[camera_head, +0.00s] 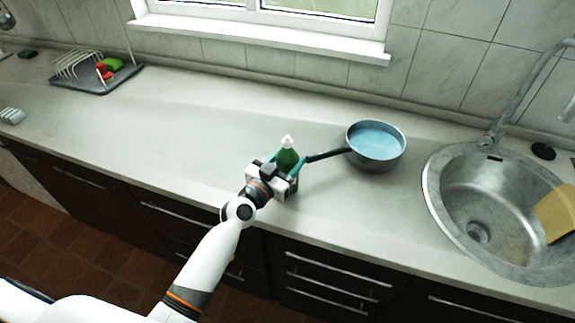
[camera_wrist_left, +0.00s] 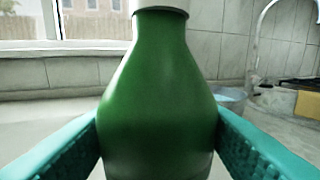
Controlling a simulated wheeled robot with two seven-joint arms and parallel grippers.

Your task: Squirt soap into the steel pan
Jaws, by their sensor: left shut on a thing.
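A green soap bottle (camera_head: 287,158) with a white top stands upright on the counter in the head view. My left gripper (camera_head: 284,168) is shut on the bottle, its teal fingers on both sides. In the left wrist view the bottle (camera_wrist_left: 158,95) fills the middle between the fingers, and its top is cut off. The steel pan (camera_head: 376,146) stands on the counter to the right of the bottle and holds light blue liquid. Its dark handle (camera_head: 327,155) points left toward the bottle. Part of the pan (camera_wrist_left: 230,100) shows behind the bottle. My right gripper is not in view.
A round steel sink (camera_head: 432,190) with a faucet (camera_head: 520,95) lies at the right, with a yellow-tan board or cloth (camera_head: 555,212) at its edge. A dish rack (camera_head: 84,74) with red and green items stands at the far left. The counter between rack and bottle is clear.

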